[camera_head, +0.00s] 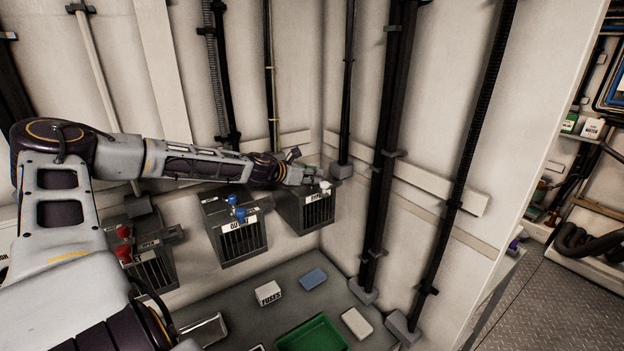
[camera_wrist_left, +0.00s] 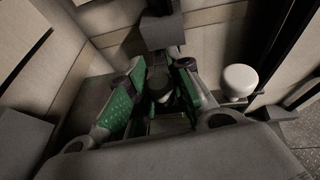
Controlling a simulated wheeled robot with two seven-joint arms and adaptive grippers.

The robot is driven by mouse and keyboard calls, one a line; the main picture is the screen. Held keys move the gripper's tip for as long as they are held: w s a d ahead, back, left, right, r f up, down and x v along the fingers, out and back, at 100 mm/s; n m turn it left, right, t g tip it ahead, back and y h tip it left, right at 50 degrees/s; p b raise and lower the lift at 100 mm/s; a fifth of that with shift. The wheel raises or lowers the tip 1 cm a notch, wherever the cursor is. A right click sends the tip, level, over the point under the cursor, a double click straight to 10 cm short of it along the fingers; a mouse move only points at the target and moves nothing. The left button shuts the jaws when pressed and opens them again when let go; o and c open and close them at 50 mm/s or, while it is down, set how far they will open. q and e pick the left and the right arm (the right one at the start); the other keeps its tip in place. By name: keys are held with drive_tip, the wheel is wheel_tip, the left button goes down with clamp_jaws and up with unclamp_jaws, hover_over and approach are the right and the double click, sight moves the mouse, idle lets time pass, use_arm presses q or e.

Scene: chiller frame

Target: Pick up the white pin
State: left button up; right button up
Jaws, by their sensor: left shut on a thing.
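My left gripper (camera_head: 305,176) is over the top of the right-hand grey vented box (camera_head: 318,212). In the left wrist view its green-padded fingers (camera_wrist_left: 160,92) are closed around a small rounded piece (camera_wrist_left: 161,88), which lies in shadow. It appears to be a white pin; its lower part is hidden. Another white pin (camera_head: 325,187) with a round head stands upright on the box, just right of the gripper. It also shows in the left wrist view (camera_wrist_left: 240,80), apart from the fingers. My right gripper is not in view.
A middle box (camera_head: 238,240) carries blue pins (camera_head: 240,214), and a left box (camera_head: 150,268) carries red pins (camera_head: 123,232). Below are a green tray (camera_head: 338,338), a white fuses box (camera_head: 268,293) and a blue block (camera_head: 314,278). Dark vertical pipes (camera_head: 385,150) stand right of the gripper.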

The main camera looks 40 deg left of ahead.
use_arm(q)
drive_tip(key=shift+r, duration=0.15)
drive_tip(key=shift+r+b, duration=0.35)
drive_tip(key=shift+r, duration=4.5)
drive_tip(key=shift+r, duration=0.1)
